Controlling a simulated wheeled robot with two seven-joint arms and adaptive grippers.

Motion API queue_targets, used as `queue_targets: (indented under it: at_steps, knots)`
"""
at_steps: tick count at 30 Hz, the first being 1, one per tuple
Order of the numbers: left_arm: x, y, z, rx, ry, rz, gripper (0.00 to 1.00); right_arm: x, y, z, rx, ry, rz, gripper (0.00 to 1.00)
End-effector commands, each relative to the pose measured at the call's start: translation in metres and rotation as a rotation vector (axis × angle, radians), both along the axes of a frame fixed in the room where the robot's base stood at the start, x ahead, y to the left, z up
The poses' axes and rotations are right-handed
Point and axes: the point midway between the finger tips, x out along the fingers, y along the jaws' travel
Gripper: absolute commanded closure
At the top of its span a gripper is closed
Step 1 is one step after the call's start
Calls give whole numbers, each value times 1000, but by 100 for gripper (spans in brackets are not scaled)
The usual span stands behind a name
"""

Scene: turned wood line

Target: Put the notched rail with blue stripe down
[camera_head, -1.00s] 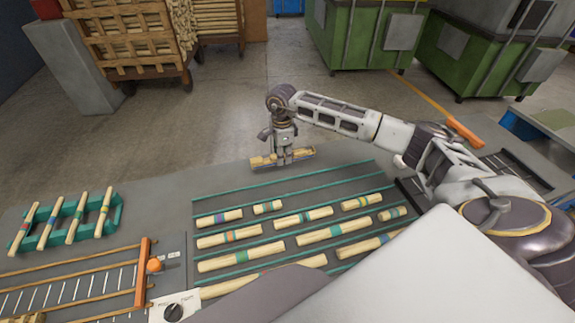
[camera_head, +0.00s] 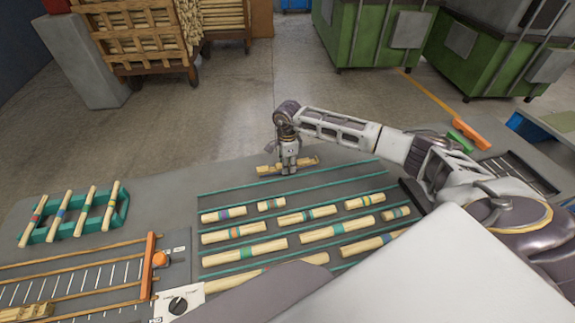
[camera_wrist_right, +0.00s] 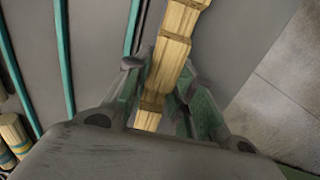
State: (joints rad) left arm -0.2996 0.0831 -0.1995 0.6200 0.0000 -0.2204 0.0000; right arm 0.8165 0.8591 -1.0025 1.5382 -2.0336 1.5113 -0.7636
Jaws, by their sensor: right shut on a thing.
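The notched rail (camera_head: 268,168) is pale wood with stepped notches. It lies level at the far edge of the grey table, just beyond the farthest teal strip. My right gripper (camera_head: 289,170) points down and is shut around its middle; I cannot tell whether the rail touches the table. In the right wrist view the rail (camera_wrist_right: 174,50) runs up between the fingers of the right gripper (camera_wrist_right: 160,95). Its blue stripe does not show; the fingers cover part of the rail. My left gripper is not in view.
Several striped wooden pieces (camera_head: 323,231) lie in rows between teal strips (camera_head: 330,173). A teal rack (camera_head: 122,206) with striped rods stands at left, behind a wooden-railed frame with an orange bar (camera_head: 148,265). Bare table lies left of the held rail. Green bins (camera_head: 375,38) stand beyond.

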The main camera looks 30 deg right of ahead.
Motion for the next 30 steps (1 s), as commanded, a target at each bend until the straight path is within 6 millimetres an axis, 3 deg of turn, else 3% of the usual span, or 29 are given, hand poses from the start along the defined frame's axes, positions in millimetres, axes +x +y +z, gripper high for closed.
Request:
queue_targets:
  at_steps: [16,17,19,30]
  knots:
    - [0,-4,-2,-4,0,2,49,0,0,-8,0,-1,0,100]
    - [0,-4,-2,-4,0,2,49,0,0,-9,0,-1,0,74]
    - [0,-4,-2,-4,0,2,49,0,0,-8,0,-1,0,66]
    - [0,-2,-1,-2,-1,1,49,0,0,-7,0,0,0,66]
